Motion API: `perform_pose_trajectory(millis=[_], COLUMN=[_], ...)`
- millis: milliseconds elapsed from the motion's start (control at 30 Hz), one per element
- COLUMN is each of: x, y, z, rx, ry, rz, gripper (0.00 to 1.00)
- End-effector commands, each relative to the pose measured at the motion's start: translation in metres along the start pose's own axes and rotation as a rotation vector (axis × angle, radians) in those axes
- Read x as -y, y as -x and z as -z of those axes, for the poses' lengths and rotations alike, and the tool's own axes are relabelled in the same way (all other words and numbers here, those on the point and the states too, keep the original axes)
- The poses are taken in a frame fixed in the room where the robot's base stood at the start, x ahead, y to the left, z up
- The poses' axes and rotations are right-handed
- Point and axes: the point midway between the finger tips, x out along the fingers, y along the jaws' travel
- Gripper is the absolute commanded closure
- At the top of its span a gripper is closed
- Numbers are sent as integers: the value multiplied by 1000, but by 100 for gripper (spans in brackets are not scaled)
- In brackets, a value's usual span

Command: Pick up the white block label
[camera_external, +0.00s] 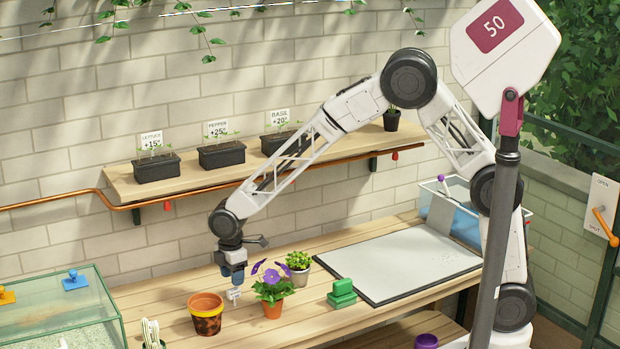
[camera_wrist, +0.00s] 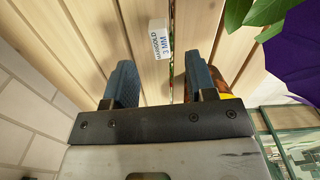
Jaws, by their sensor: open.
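The white block label (camera_external: 234,293) stands or lies on the wooden bench, close under my gripper (camera_external: 233,278). In the wrist view the label (camera_wrist: 158,39) reads "MARIGOLD 3 MM". My gripper is open in the wrist view (camera_wrist: 161,78), with its two blue fingers apart and nothing between them. The label is beyond the fingertips in that view, in line with the gap between them. I cannot tell whether any finger touches it.
An orange-brown pot (camera_external: 206,315) stands just left of the label. A purple-flowered plant (camera_external: 271,288) stands close on its right, with its leaves (camera_wrist: 240,13) near the label. A small green plant (camera_external: 299,264) and a green block (camera_external: 342,292) are farther right.

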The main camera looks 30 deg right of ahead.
Motion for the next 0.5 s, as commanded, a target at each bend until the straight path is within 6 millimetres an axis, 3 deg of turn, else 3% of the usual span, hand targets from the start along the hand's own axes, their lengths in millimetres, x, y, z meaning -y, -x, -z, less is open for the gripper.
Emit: perform_pose_trajectory(millis=[300, 500], x=[0, 0], y=[-22, -24], z=[0, 0], rx=[1, 0], ry=[0, 0], rz=[1, 0], gripper=[49, 49])
